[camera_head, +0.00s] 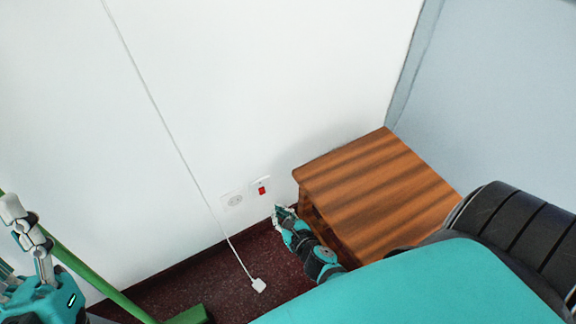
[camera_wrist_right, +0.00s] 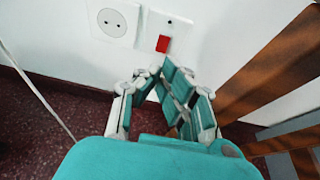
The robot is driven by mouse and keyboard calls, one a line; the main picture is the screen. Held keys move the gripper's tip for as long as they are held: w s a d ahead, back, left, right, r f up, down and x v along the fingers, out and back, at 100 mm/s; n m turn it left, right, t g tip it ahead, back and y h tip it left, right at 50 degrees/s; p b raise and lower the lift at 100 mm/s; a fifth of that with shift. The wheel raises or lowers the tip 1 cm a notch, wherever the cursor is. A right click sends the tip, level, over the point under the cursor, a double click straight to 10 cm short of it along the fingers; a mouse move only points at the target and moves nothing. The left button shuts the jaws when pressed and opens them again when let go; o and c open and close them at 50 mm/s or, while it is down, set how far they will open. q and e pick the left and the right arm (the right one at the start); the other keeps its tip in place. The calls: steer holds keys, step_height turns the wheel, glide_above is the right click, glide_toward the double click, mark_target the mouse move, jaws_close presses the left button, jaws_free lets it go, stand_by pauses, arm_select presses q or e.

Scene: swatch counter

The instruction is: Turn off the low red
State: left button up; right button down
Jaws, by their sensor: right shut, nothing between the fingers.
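The red switch (camera_head: 262,190) is a small red rocker on a white plate, low on the white wall. It also shows in the right wrist view (camera_wrist_right: 163,44). My right gripper (camera_head: 277,209) is shut and empty, just below and to the right of the switch in the head view. In the right wrist view its fingers (camera_wrist_right: 165,75) reach up to just below the switch; I cannot tell whether they touch the plate. My left gripper (camera_head: 18,222) is partly in view at the left edge, far from the switch; its fingertips are not clear.
A white socket (camera_head: 233,200) sits left of the switch. A striped wooden table (camera_head: 375,190) stands close on the right. A green frame (camera_head: 85,270) stands at lower left.

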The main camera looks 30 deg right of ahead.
arm_select(q)
steer(key=w+f+g, duration=0.1)
steer(key=w+f+g+y, duration=0.1)
steer(key=w, duration=0.1)
steer(key=w+f+g+p, duration=0.1)
steer(key=shift+w+d, duration=0.15)
steer(key=shift+d, duration=0.2)
arm_select(e)
steer(key=v, duration=0.4)
steer(key=shift+s+r, duration=0.25)
steer(key=shift+s, duration=0.05)
